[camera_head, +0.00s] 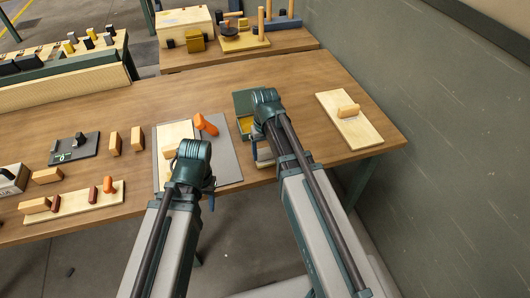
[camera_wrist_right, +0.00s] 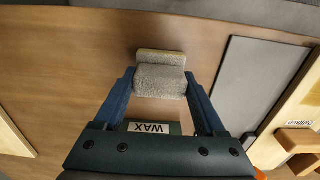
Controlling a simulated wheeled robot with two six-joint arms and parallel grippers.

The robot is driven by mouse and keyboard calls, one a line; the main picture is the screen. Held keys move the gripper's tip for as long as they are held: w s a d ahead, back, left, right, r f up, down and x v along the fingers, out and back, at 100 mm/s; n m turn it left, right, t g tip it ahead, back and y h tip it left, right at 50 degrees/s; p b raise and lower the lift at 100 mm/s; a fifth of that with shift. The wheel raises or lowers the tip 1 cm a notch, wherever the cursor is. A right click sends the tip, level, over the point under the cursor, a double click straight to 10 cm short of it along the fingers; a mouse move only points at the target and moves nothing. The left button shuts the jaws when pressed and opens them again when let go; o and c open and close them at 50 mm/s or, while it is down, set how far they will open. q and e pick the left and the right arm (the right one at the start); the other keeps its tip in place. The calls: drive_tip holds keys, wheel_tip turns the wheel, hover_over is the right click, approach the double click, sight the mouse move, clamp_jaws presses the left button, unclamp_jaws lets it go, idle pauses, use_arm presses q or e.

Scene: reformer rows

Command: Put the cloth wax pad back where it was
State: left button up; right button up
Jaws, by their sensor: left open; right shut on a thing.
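The cloth wax pad (camera_wrist_right: 160,80) is a grey fuzzy block with a thin yellowish strip along one edge. My right gripper (camera_wrist_right: 160,92) is shut on it, one blue finger on each side. The pad is over bare wooden table near the front edge; I cannot tell whether it touches the wood. A white label reading WAX (camera_wrist_right: 148,127) shows upside down between the fingers, close to the palm. In the head view my right arm hides most of this spot, beside a dark green box (camera_head: 243,102). My left gripper (camera_head: 209,188) is open, low by the grey mat's front edge, partly hidden by its wrist.
A grey mat (camera_head: 228,165) with a pale board and an orange-handled tool (camera_head: 206,125) lies left of my right gripper. Wooden blocks and a tool board (camera_head: 75,205) fill the left side.

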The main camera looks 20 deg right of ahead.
sight(265, 150)
drive_tip(key=o, duration=1.3)
drive_tip(key=shift+c, duration=0.2)
drive_tip(key=shift+r, duration=0.1)
wheel_tip(265, 150, up, 12)
drive_tip(key=p, duration=1.2)
drive_tip(key=shift+p, duration=0.35)
drive_tip(key=s+a+n+h, duration=0.1)
drive_tip(key=s+a+n, duration=0.2)
drive_tip(key=s+a, duration=0.7)
drive_tip(key=s, duration=0.4)
drive_tip(key=shift+s+a, duration=0.2)
drive_tip(key=shift+a, duration=0.05)
drive_tip(key=shift+r, duration=0.1)
